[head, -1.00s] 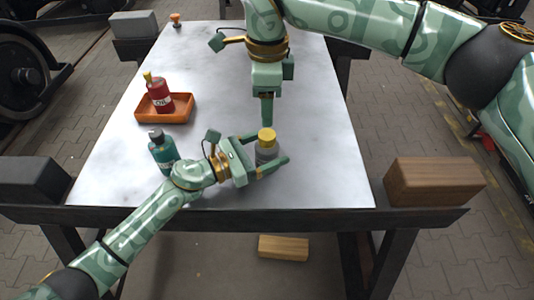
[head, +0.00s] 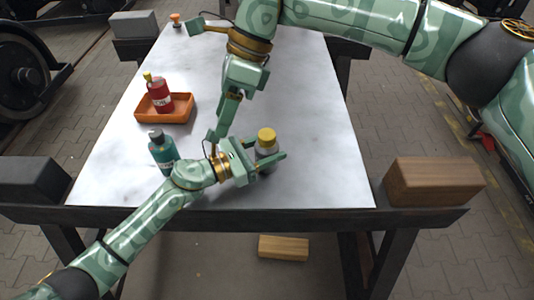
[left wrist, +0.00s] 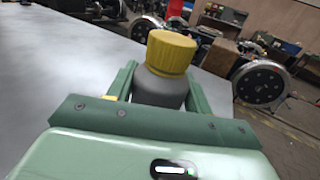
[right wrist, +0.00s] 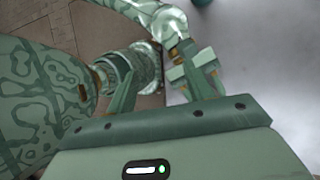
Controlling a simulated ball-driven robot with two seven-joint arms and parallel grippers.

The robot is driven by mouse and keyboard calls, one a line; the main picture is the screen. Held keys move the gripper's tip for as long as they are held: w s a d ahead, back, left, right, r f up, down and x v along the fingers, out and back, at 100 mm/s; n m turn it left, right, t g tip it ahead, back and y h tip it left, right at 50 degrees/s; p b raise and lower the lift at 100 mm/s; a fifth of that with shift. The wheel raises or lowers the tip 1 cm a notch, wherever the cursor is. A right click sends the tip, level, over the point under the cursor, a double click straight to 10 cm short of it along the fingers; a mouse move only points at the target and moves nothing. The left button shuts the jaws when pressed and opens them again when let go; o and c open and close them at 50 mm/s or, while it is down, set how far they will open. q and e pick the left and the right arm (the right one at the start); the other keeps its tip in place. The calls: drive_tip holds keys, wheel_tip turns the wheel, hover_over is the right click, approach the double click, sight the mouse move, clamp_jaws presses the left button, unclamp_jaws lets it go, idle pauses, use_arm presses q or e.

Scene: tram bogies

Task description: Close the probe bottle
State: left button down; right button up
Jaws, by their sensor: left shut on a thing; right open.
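The probe bottle is a grey bottle (head: 266,152) that stands on the table near its front edge. A yellow cap (head: 267,135) sits on its top; the left wrist view shows the cap (left wrist: 172,52) resting on the grey body (left wrist: 160,90). I cannot tell how tightly it is screwed. My left gripper (head: 268,160) is shut around the bottle's body, one finger on each side. My right gripper (head: 222,130) is open and empty, to the left of the cap and just above my left wrist. The right wrist view shows my left arm close beyond its fingers.
A red bottle (head: 160,98) stands in an orange tray (head: 178,116) farther back. A small orange object (head: 176,19) lies at the back left corner. The table's right side is clear.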

drive_tip(key=w+a+r+m+t+y, duration=0.1)
drive_tip(key=a+r+m+y, duration=0.2)
drive_tip(key=a+r+y, duration=0.35)
drive_tip(key=w+a+r+m+y, duration=0.25)
drive_tip(key=a+r+y, duration=0.25)
drive_tip(key=r, duration=0.3)
drive_tip(key=w+d+r+m+t, duration=0.2)
drive_tip(key=w+m+t, duration=0.95)
drive_tip(key=m, duration=0.35)
drive_tip(key=w+d+f+m+g+h, duration=0.1)
drive_tip(key=d+f+m+h, duration=0.3)
drive_tip(key=f+h, duration=0.15)
drive_tip(key=d+f+m+g+h, duration=0.1)
drive_tip(key=d+f+m+h, duration=0.3)
drive_tip(key=f, duration=0.3)
drive_tip(key=s+d+f+g+h, duration=0.2)
drive_tip(key=s, duration=0.1)
drive_tip(key=s+d+f+g+h, duration=0.2)
drive_tip(key=s+d+g, duration=0.1)
drive_tip(key=s, duration=0.1)
drive_tip(key=s+d+f+g+h, duration=0.2)
drive_tip(key=s+d, duration=0.1)
drive_tip(key=shift+s+f+n, duration=0.25)
drive_tip(key=shift+s, duration=0.1)
drive_tip(key=shift+d, duration=0.35)
